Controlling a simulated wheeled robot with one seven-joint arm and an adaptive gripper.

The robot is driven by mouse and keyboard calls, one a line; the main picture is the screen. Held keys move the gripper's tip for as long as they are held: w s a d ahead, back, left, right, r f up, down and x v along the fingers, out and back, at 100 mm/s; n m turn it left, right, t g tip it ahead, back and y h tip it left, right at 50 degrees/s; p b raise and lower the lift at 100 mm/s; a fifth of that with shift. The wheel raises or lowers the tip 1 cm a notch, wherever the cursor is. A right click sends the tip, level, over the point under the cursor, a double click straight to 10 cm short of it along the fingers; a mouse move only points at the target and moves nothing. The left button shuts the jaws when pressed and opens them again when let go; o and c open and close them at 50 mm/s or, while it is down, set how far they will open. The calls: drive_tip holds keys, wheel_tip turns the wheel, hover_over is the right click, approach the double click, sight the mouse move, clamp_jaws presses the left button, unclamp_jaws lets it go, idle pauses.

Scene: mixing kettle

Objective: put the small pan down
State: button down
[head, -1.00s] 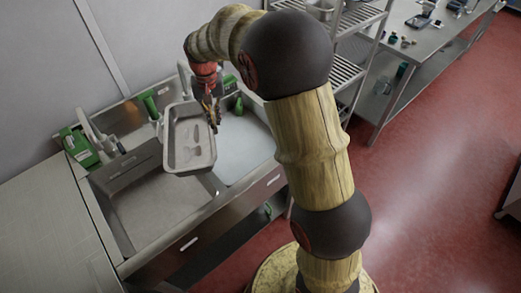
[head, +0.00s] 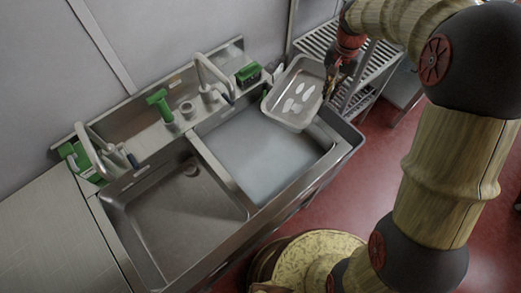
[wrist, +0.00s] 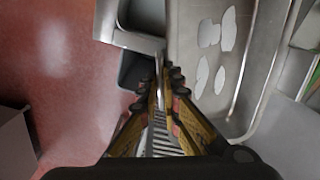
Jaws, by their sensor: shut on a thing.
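The small pan (head: 294,92) is a shallow grey metal tray with several pale patches on its bottom. In the head view it is held in the air over the back right end of the sink unit. My gripper (head: 330,88) is at the pan's right side, shut on its rim. In the wrist view the fingers of my gripper (wrist: 163,92) close on the near edge of the pan (wrist: 215,60). The pan's far side runs out of the wrist view at the top.
A double sink has an empty left basin (head: 185,225) and a right basin (head: 262,150) with a pale, liquid-like surface. Faucets and green-handled items (head: 158,100) line its back. A slatted metal rack (head: 368,68) stands right of the sink. A bare counter (head: 45,235) lies at the left.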

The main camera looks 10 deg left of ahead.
sight(295, 125)
drive_tip(key=s+a+f, duration=0.1)
drive_tip(key=s+a, duration=0.2)
drive_tip(key=s+a+f+m, duration=0.1)
drive_tip(key=s+a, duration=0.2)
drive_tip(key=s+a+f+m, duration=0.1)
drive_tip(key=s+a, duration=0.2)
drive_tip(key=shift+s+f+p, duration=0.1)
drive_tip(key=shift+s+p, duration=0.2)
drive_tip(key=shift+s, duration=0.05)
drive_tip(key=shift+s+a+f+m+b, duration=0.2)
drive_tip(key=shift+s+a+f, duration=0.15)
drive_tip(key=shift+s+f, duration=0.25)
drive_tip(key=shift+s+a+f+m+b, duration=0.2)
drive_tip(key=shift+s+a+f, duration=0.15)
drive_tip(key=shift+s+f, duration=0.2)
drive_tip(key=s+a+f+b, duration=0.1)
drive_tip(key=s+f+b, duration=0.1)
drive_tip(key=f, duration=0.7)
drive_tip(key=s+a+f+m+b, duration=0.1)
drive_tip(key=f+b, duration=0.3)
drive_tip(key=f, duration=0.6)
drive_tip(key=shift+s+f+b, duration=0.15)
drive_tip(key=shift+s+b, duration=0.25)
drive_tip(key=shift+s, duration=0.4)
drive_tip(key=shift+f, duration=0.1)
drive_tip(key=c, duration=2.4)
unclamp_jaws()
drive_tip(key=shift+f, duration=0.1)
drive_tip(key=o, duration=0.4)
